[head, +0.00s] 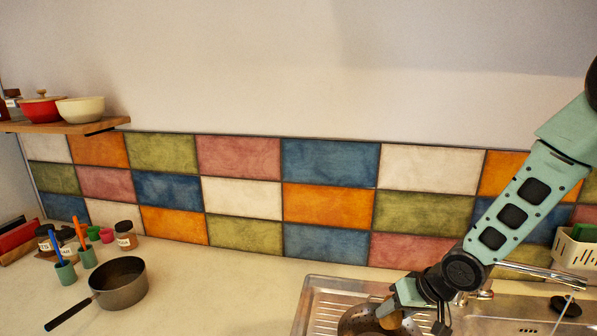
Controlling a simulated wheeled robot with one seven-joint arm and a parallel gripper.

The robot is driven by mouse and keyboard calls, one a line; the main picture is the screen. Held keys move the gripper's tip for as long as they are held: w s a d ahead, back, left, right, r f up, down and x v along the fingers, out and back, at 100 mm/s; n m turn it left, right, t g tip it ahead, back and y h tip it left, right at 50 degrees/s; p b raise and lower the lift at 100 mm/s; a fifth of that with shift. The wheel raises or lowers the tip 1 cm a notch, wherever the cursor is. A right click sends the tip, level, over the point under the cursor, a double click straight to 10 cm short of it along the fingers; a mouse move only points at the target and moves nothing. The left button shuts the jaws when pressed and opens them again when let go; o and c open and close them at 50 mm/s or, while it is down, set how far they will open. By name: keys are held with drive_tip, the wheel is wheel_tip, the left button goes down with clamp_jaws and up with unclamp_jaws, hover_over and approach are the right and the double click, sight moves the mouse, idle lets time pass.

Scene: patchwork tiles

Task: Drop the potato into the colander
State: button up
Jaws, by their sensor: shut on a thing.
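My gripper (408,308) is low at the bottom right of the head view, over the sink area. It is shut on a tan, rounded thing, which looks like the potato (390,319); my gripper covers part of it. A dark grey round metal bowl, which looks like the colander (354,321), sits at the sink's drainboard, directly below and left of my gripper. The picture's bottom edge cuts it off. I cannot tell whether the potato is above its rim or inside it.
The metal sink (320,300) has a tap (540,273) behind and right of my gripper. A white rack (575,248) stands at far right. A saucepan (122,283), cups and jars (125,235) stand at left. The counter (230,290) between saucepan and sink is clear.

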drive_tip(key=shift+f, duration=0.2)
drive_tip(key=o, duration=1.1)
drive_tip(key=shift+r, duration=0.1)
drive_tip(key=p+v, duration=0.5)
drive_tip(key=v, duration=1.2)
drive_tip(key=s+a+f+n+g+h+b, duration=0.2)
drive_tip(key=s+a+b, duration=0.5)
drive_tip(key=s, duration=0.4)
drive_tip(key=s+a+f+n+g+h+b, duration=0.2)
drive_tip(key=s+a+f+n+b, duration=0.2)
drive_tip(key=s+a+f+b, duration=0.2)
drive_tip(key=s+b, duration=0.2)
drive_tip(key=s, duration=0.2)
drive_tip(key=shift+s+a+f, duration=0.35)
drive_tip(key=shift+s, duration=0.05)
